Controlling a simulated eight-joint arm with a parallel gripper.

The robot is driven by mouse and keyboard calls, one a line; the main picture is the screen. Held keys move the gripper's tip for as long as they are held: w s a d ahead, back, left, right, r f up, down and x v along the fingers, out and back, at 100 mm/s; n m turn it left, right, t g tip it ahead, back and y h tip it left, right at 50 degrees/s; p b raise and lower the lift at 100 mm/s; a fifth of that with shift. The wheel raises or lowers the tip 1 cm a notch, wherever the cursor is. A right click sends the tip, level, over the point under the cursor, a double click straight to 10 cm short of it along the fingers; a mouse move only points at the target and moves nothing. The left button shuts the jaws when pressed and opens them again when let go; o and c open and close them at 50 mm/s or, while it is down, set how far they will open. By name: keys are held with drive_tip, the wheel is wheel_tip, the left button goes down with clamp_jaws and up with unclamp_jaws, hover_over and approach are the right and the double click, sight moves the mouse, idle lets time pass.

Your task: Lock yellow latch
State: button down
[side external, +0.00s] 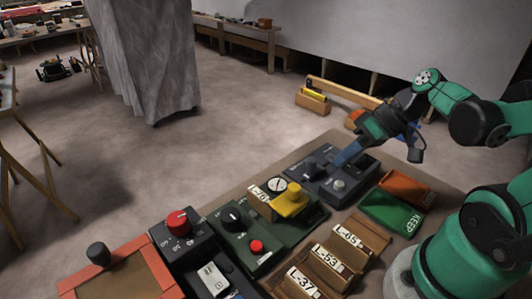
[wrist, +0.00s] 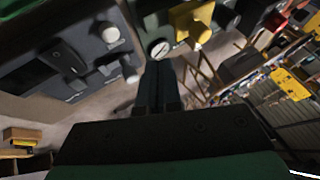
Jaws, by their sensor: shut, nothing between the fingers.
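The yellow latch (side external: 291,199) sits on a dark green panel in the middle of the row, as a raised yellow block with a rounded top. It also shows at the top of the wrist view (wrist: 192,20), right of my fingers. Its locked or unlocked state cannot be told. My gripper (side external: 341,158) is shut and empty. It hangs low over the dark grey panel behind and right of the latch, apart from the latch. In the wrist view its two fingers (wrist: 160,82) lie together, with their tips near a round white dial.
The dark grey panel (side external: 350,187) has black handles and a pale knob. The round white dial (side external: 277,184) stands close to the latch. A red knob (side external: 178,222), a black knob (side external: 232,216), labelled wooden slots (side external: 330,265) and a green tray (side external: 392,212) are nearby.

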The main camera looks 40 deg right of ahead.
drive_tip(key=shift+v, duration=2.8)
drive_tip(key=w+a+f+t+h, duration=0.1)
drive_tip(key=w+a+h, duration=0.3)
drive_tip(key=w+a, duration=0.2)
drive_tip(key=shift+a+n+t+h, duration=0.3)
drive_tip(key=shift+a+t+h, duration=0.1)
drive_tip(key=shift+a, duration=0.1)
drive_tip(key=shift+w+f, duration=0.1)
drive_tip(key=shift+w, duration=0.05)
